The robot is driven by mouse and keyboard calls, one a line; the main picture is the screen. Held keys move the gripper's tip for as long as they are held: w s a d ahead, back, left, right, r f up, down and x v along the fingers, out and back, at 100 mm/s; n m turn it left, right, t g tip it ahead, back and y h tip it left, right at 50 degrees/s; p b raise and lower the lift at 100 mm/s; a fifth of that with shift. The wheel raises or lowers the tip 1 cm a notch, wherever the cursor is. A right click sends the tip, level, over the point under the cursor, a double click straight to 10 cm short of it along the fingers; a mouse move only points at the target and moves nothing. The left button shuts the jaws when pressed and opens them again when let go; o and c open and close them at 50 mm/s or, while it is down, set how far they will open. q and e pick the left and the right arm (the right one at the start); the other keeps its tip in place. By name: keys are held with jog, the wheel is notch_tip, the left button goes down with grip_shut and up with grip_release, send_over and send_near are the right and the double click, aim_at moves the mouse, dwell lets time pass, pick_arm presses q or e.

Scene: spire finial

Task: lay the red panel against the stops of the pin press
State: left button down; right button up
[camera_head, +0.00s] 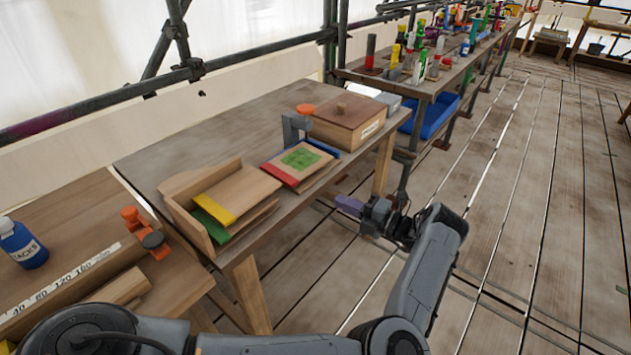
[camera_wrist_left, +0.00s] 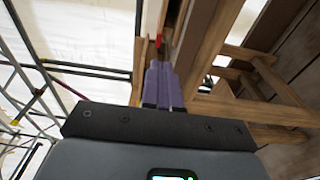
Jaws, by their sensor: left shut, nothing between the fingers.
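The red panel, a light wooden board with a red front-left edge (camera_head: 279,175) and a green patch on top, lies at the pin press on the table. The press has a grey post (camera_head: 292,127) with an orange knob (camera_head: 305,108), and blue shows along the panel's far right side. I cannot tell whether the panel touches the stops. My left gripper (camera_head: 347,205) is off the table's front edge, apart from the panel, its purple fingers shut and empty. The shut fingers (camera_wrist_left: 162,84) also show in the left wrist view. My right gripper is not in view.
A wooden rack (camera_head: 183,218) with yellow-edged and green-edged boards stands left of the press. A lidded wooden box (camera_head: 345,120) stands behind it to the right. A blue bottle (camera_head: 21,243) is on the left bench. The floor before the table is clear.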

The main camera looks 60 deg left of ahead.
aim_at(305, 177)
pick_arm(q)
jog(key=x, duration=0.3)
jog(key=w+b+x, duration=0.1)
jog(key=x, duration=0.2)
jog(key=w+a+x, duration=0.1)
jog(key=x, duration=0.3)
jog(key=shift+w+a+b, duration=0.2)
jog(key=shift+a+b, duration=0.2)
jog(key=shift+a, duration=0.1)
jog(key=shift+a, duration=0.1)
